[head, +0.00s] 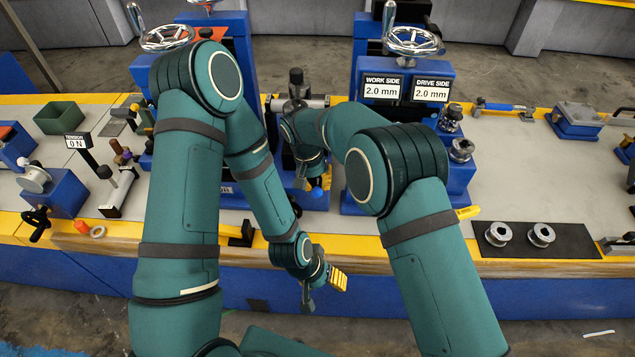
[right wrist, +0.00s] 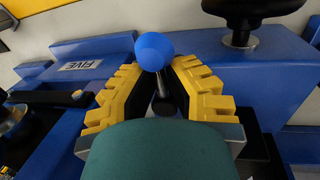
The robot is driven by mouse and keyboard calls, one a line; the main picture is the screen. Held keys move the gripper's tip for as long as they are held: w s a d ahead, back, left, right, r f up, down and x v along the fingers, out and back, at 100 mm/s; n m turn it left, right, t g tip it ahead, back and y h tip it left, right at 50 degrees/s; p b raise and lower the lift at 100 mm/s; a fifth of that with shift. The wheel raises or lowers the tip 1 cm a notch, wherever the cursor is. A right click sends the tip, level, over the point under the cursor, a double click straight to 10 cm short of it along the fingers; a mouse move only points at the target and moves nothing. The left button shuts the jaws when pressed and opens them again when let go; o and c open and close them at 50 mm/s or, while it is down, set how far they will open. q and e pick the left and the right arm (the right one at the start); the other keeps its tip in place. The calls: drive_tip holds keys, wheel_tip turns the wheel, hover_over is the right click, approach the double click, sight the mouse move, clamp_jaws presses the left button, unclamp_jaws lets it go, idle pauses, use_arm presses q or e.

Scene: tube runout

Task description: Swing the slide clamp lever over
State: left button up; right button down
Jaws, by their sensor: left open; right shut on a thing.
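The slide clamp lever shows in the right wrist view as a dark rod (right wrist: 164,98) with a blue ball knob (right wrist: 154,51). My right gripper (right wrist: 156,70) is shut on this lever, with a yellow ribbed finger on each side just below the ball. In the head view the blue knob (head: 317,192) shows at my right gripper (head: 320,182), low between the two blue stands. The lever's pivot is hidden. My left gripper (head: 325,287) is open and empty, in front of the bench edge and apart from the lever.
The right blue stand (head: 408,125) bears two 2.0 mm displays. Two metal rollers lie on a black mat (head: 570,243). The floor before the bench is free.

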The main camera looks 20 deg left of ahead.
drive_tip(key=c, duration=0.8)
unclamp_jaws()
drive_tip(key=shift+s+f, duration=0.15)
drive_tip(key=shift+s, duration=0.2)
drive_tip(key=shift+o, duration=0.2)
drive_tip(key=shift+w, duration=0.1)
drive_tip(key=shift+w+r, duration=0.1)
drive_tip(key=shift+r, duration=0.45)
wheel_tip(320, 180, up, 11)
drive_tip(key=a, duration=0.2)
drive_tip(key=shift+s, duration=0.35)
drive_tip(key=shift+a+f, duration=0.1)
drive_tip(key=shift+f, duration=0.05)
